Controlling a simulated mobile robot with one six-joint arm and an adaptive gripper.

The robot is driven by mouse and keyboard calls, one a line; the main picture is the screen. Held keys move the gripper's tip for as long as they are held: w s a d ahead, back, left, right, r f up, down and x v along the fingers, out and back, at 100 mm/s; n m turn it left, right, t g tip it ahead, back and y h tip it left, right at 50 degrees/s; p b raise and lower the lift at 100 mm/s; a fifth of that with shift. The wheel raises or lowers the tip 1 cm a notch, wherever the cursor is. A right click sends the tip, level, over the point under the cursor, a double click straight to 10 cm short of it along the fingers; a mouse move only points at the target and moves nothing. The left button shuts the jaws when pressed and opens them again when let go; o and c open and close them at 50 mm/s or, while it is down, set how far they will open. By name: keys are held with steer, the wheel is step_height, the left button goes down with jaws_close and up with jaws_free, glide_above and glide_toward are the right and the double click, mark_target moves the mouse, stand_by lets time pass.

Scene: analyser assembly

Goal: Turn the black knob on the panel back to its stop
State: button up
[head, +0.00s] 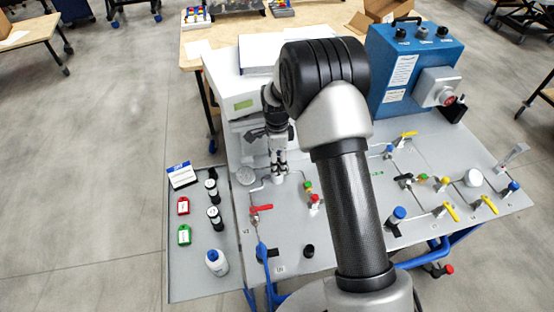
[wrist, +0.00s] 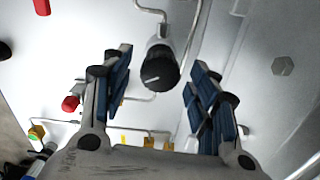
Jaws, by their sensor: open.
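The black knob (wrist: 161,70) shows in the wrist view, round with a white pointer line on its face, on a pale body against the panel. My gripper (wrist: 160,58) is open, one finger on either side of the knob with a gap on both sides. In the head view my gripper (head: 278,168) points down at the grey panel (head: 280,225), above a small pale fitting (head: 277,181). The knob itself is not clear there, as the fingers cover it.
A red-handled valve (head: 261,208) and a red-and-green fitting (head: 312,197) stand close to my gripper. A white analyser box (head: 226,85) stands behind it. A blue case (head: 420,65) is at the back right. Bottles (head: 217,261) and tags lie on the left tray.

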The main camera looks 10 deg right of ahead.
steer(key=shift+c, duration=0.5)
steer(key=c, duration=1)
steer(key=shift+o, duration=0.2)
